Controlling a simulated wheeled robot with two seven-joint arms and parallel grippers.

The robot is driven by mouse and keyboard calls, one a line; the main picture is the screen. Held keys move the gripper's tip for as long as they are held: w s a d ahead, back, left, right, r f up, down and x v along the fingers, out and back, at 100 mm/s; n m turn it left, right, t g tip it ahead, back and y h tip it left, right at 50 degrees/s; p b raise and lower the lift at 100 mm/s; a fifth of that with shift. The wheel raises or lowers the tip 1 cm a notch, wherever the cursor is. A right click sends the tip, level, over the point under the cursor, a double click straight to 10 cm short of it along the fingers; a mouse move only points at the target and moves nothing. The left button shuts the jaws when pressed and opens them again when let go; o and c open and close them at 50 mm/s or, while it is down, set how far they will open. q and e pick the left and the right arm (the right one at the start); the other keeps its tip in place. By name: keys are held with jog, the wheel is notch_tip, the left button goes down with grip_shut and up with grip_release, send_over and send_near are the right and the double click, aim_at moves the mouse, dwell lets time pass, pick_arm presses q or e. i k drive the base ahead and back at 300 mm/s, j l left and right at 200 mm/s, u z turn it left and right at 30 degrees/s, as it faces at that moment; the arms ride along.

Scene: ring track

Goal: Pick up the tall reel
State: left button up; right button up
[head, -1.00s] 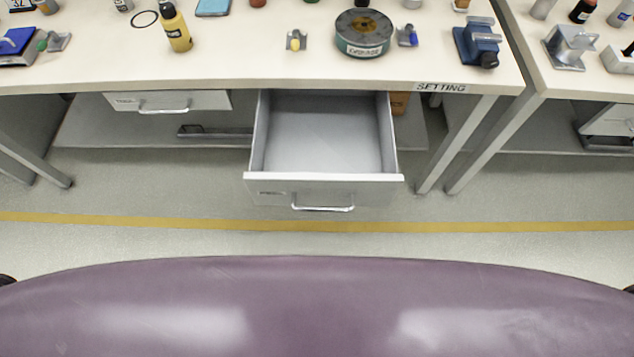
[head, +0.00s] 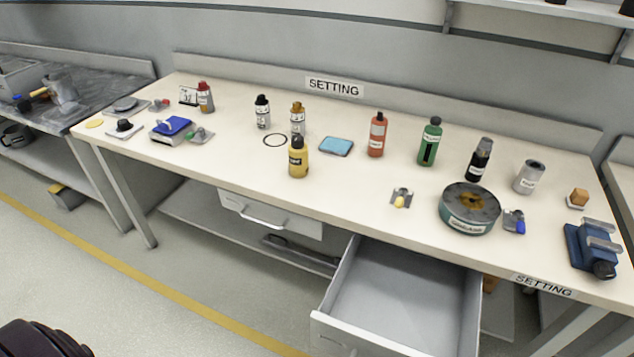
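No thing in the head view reads clearly as a tall reel. A short grey cylinder (head: 529,177) with a white label stands upright at the right of the bench; I cannot tell whether it is a reel. A wide, low, round grey-green tin (head: 468,208) with a brown-stained top sits near the front edge, left of and nearer than the cylinder. Neither of my grippers is in view, so their state is hidden.
The long cream bench (head: 240,170) holds several bottles, a blue pad (head: 336,146) and a blue vise (head: 594,248) at its right end. An open, empty drawer (head: 400,300) juts out below the front edge. A dark bench (head: 85,100) stands at left.

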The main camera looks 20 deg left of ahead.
aim_at(299, 166)
jog(key=i+j+z, duration=0.1)
jog(key=j, duration=0.4)
jog(key=i+j+z, duration=0.1)
jog(key=j, duration=0.45)
jog(key=i+j+z, duration=0.1)
jog(key=j, duration=0.45)
jog(key=i+j+z, duration=0.15)
jog(key=j, duration=0.4)
